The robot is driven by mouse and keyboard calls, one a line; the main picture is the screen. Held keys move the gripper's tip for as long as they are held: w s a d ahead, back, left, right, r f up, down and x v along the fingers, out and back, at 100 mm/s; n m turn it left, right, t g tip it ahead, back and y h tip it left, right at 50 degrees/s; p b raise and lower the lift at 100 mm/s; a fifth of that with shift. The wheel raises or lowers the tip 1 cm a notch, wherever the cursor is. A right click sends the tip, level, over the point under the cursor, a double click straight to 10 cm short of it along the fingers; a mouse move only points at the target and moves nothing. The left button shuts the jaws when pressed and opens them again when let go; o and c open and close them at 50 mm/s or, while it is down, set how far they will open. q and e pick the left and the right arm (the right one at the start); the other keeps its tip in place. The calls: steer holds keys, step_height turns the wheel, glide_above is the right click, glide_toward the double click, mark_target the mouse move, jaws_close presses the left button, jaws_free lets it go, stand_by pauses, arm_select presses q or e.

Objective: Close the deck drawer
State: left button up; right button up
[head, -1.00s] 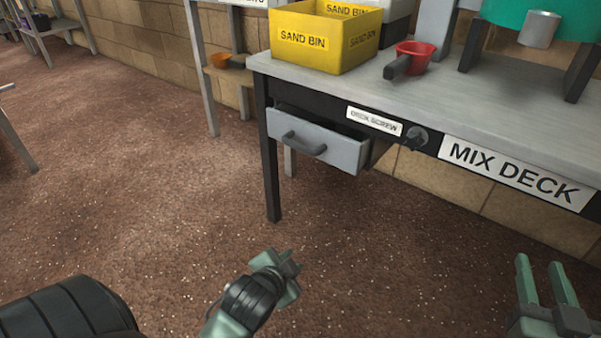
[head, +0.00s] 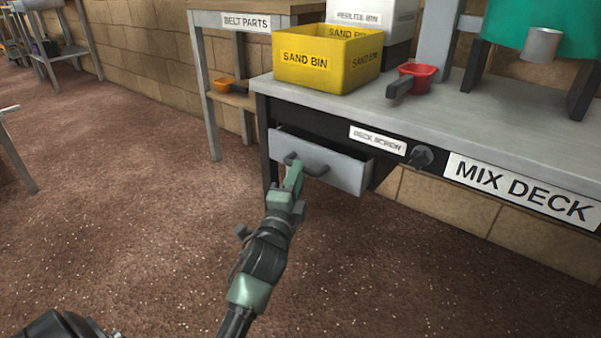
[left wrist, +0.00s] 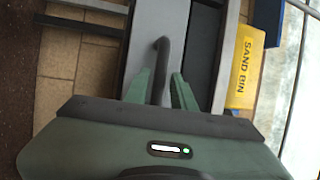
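The deck drawer (head: 338,169) is a grey drawer under the left end of the mix deck table, and it stands pulled out. Its dark bar handle (head: 305,163) is on the front face. My left gripper (head: 294,174) is at the handle, in front of the drawer. In the left wrist view, the fingers of my left gripper (left wrist: 159,90) are apart, with the handle (left wrist: 161,65) between them. Whether either finger touches the handle I cannot tell. My right gripper is out of view.
The mix deck table (head: 440,122) holds a yellow sand bin (head: 305,62) and a red scoop (head: 418,75). A dark knob (head: 421,156) sits right of the drawer. A belt parts table (head: 197,80) stands behind left. The floor in front is clear.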

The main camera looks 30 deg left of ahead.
arm_select(q)
steer(key=shift+b+x, duration=0.45)
steer(key=shift+x, duration=1.1)
jaws_close()
